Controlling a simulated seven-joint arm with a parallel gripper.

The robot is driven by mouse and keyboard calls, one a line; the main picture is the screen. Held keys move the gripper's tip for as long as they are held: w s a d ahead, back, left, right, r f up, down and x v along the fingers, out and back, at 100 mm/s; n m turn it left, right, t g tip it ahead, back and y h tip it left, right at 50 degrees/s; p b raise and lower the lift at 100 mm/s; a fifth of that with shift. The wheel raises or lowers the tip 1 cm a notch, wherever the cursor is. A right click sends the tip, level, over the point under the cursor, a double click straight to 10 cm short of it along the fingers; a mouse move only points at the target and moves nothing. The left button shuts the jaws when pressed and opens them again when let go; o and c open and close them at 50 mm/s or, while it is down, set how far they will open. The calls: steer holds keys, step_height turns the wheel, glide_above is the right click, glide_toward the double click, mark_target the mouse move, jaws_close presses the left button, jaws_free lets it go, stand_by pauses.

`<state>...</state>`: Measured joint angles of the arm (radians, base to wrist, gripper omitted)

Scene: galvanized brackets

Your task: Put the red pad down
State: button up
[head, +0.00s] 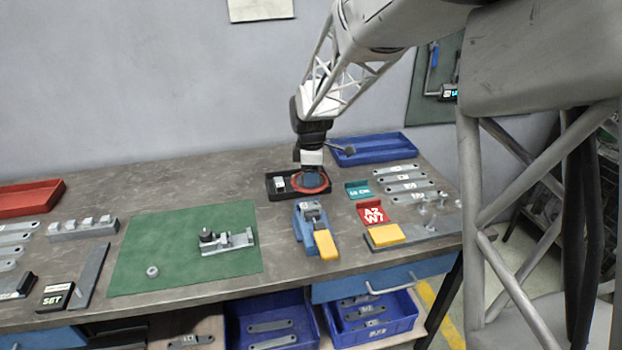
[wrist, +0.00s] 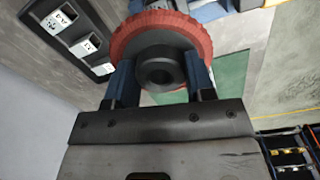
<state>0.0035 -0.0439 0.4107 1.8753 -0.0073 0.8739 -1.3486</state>
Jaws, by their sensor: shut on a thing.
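The red pad is a round red disc with a dark hub, seen in the wrist view (wrist: 203,36) and partly in the head view (head: 326,186). My gripper (head: 311,172) points down at the back of the bench. Its two blue fingers are shut on the pad's dark hub, as the wrist view shows (wrist: 160,76). The pad is at the right part of a small black tray (head: 272,196). I cannot tell whether the pad touches the tray or hangs just above it.
White-topped pieces (wrist: 83,47) sit in the tray's other part. A blue tray (head: 400,148) lies behind right. A blue and yellow tool (head: 315,232) stands in front, with a green mat (head: 150,235) to the left. Teal (head: 358,190) and red (head: 372,213) labelled holders are to the right.

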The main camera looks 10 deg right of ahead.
stand_by(0.6)
steer(key=s+a+f, duration=0.2)
steer(key=a+f, duration=0.1)
steer(key=a, duration=0.3)
steer(key=s+a+f, duration=0.2)
steer(key=a+f, duration=0.1)
steer(key=a, duration=0.3)
steer(key=s+a+f, duration=0.3)
steer(key=a, duration=0.2)
steer(key=shift+a+f, duration=0.2)
steer(key=shift+a, duration=0.2)
steer(key=shift+w, duration=0.2)
glide_above(237, 214)
steer(key=shift+f, duration=0.75)
steer(key=shift+f, duration=1.75)
steer(key=shift+f, duration=0.1)
steer(key=o, duration=0.9)
